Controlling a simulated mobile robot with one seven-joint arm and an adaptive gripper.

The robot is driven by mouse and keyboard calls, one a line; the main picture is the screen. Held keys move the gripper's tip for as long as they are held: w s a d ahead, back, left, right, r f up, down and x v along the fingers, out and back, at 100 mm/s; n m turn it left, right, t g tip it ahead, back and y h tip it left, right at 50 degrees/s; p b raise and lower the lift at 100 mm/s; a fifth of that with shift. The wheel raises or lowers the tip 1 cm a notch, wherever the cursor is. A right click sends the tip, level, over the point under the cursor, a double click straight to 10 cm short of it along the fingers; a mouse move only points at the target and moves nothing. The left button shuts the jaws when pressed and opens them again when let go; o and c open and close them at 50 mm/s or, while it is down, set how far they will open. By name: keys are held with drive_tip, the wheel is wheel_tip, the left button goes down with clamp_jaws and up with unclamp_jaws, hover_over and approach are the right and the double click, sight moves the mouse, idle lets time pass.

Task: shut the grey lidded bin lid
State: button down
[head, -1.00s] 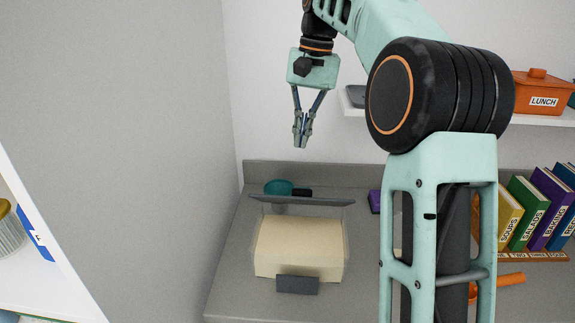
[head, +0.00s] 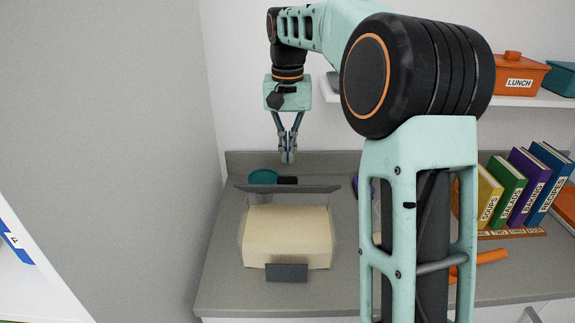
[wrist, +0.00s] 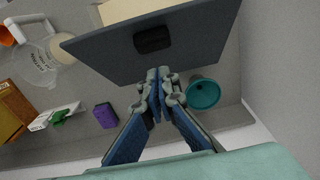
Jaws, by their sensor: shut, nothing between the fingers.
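The lidded bin (head: 287,237) is a cream-coloured box with a dark grey tab on its front, standing on the grey counter. Its grey lid (head: 310,188) is raised at the back edge and seen nearly edge-on in the head view. In the wrist view the lid (wrist: 205,40) is a broad dark panel with a black block on it, and a bit of the cream bin shows beyond it. My gripper (head: 288,160) is shut and empty, pointing down above and behind the lid. In the wrist view its fingertips (wrist: 160,75) lie over the lid's near edge; I cannot tell whether they touch.
A teal round container (wrist: 203,93) stands behind the bin. A purple block (wrist: 105,115) lies on the counter. Several upright books (head: 525,185) stand at the right. A shelf with an orange LUNCH box (head: 520,75) is above. A grey wall (head: 110,120) bounds the left.

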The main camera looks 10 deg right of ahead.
sight(288, 185)
drive_tip(key=shift+s+a+f, duration=0.25)
drive_tip(key=shift+s+f, duration=0.65)
drive_tip(key=shift+s, duration=0.15)
drive_tip(key=shift+f+b, duration=0.15)
drive_tip(key=shift+b, duration=0.25)
